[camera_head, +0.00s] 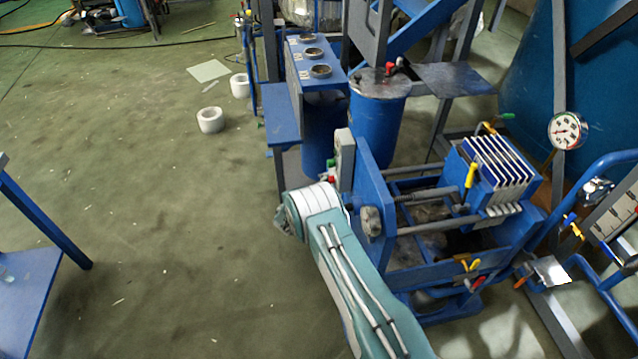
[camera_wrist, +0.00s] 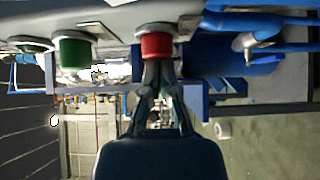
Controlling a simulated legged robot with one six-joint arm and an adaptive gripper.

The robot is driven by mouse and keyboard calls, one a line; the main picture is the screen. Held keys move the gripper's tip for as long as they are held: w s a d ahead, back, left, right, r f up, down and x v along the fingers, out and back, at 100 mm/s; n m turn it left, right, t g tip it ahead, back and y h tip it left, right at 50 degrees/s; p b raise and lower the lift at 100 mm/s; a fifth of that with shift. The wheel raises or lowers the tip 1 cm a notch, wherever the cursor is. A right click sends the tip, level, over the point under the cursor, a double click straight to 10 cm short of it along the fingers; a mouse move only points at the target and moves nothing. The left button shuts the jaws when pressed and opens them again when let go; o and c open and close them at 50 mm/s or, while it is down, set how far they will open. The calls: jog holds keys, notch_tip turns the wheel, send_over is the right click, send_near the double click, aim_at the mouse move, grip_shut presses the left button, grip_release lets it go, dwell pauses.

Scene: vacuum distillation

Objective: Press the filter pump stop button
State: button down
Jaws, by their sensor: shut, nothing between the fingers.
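A red button (camera_wrist: 157,45) sticks out of a pale control panel (camera_wrist: 120,18) at the top of the wrist view. A green button (camera_wrist: 75,52) is to its left. My gripper (camera_wrist: 158,66) is shut and empty, with its fingertips right at the red button's outer end. I cannot tell whether they touch it or whether the button is pushed in. In the head view the grey control box (camera_head: 345,150) stands at the filter press's left end, with a small red button (camera_head: 331,163) on its side. My gripper is hidden there behind my arm.
A pressure gauge (camera_head: 567,131) is at the right. Open green floor (camera_head: 160,220) lies to the left.

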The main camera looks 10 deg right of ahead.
jog(key=shift+d, duration=0.4)
jog(key=w+a+v, duration=0.2)
jog(key=v, duration=1.1)
jog(key=shift+a, duration=0.2)
jog(key=shift+w+a+f, duration=0.1)
jog(key=shift+a, duration=0.15)
